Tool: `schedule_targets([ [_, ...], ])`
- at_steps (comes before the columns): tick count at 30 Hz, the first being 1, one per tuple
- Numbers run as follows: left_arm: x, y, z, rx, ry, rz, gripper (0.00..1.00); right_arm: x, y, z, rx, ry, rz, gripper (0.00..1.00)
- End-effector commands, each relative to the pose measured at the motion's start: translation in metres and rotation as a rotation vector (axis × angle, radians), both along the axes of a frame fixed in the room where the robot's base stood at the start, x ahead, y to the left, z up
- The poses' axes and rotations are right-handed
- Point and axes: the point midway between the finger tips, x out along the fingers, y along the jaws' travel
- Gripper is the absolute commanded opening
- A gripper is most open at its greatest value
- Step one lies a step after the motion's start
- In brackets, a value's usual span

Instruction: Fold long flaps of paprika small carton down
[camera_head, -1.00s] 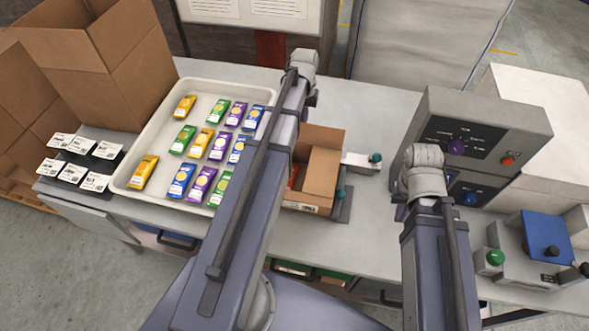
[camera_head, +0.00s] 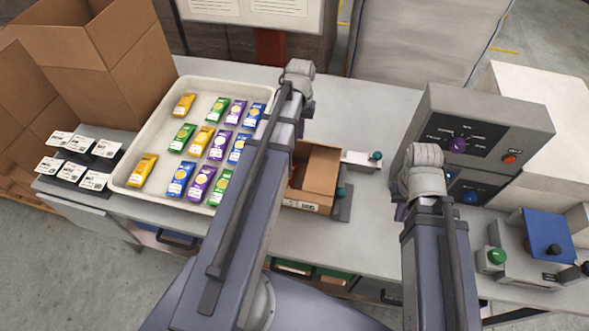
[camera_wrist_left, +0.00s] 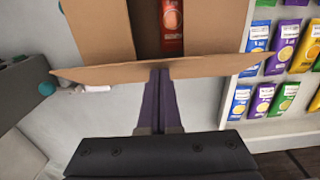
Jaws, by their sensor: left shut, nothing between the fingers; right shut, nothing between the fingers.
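The small carton (camera_head: 319,182) is open brown cardboard on the bench, partly hidden behind my left arm in the head view. In the left wrist view, a wide carton flap (camera_wrist_left: 105,73) spans the picture in front of my left gripper (camera_wrist_left: 160,76). The shut, empty purple fingers meet that flap's edge or lie just at it; contact is unclear. A red packet (camera_wrist_left: 172,30) lies inside the carton, and another cardboard panel (camera_wrist_left: 101,28) extends to the left. My right gripper (camera_head: 402,212) is shut and empty, mostly hidden by its wrist, left of the grey control box.
A white tray (camera_head: 152,112) of coloured packets stands left of the carton. Label cards (camera_head: 78,160) and a large open box (camera_head: 98,65) are further left. The control box (camera_head: 485,135) and blue-topped device (camera_head: 545,235) stand right.

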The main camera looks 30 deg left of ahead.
Motion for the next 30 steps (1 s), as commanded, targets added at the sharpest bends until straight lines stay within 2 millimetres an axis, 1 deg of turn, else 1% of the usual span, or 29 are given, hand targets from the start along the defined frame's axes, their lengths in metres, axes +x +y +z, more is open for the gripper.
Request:
schedule_targets([
  [11,-0.002,-0.001,-0.002,0.000,0.000,0.000,0.00,0.000,0.000,-0.002,0.000,0.000,0.000,0.00],
  [21,-0.023,-0.006,-0.022,0.000,0.000,0.000,0.00,0.000,0.000,-0.021,0.000,0.000,0.000,0.00],
  [30,-0.023,-0.006,-0.021,0.000,0.000,0.000,0.00,0.000,0.000,-0.021,0.000,0.000,0.000,0.00],
])
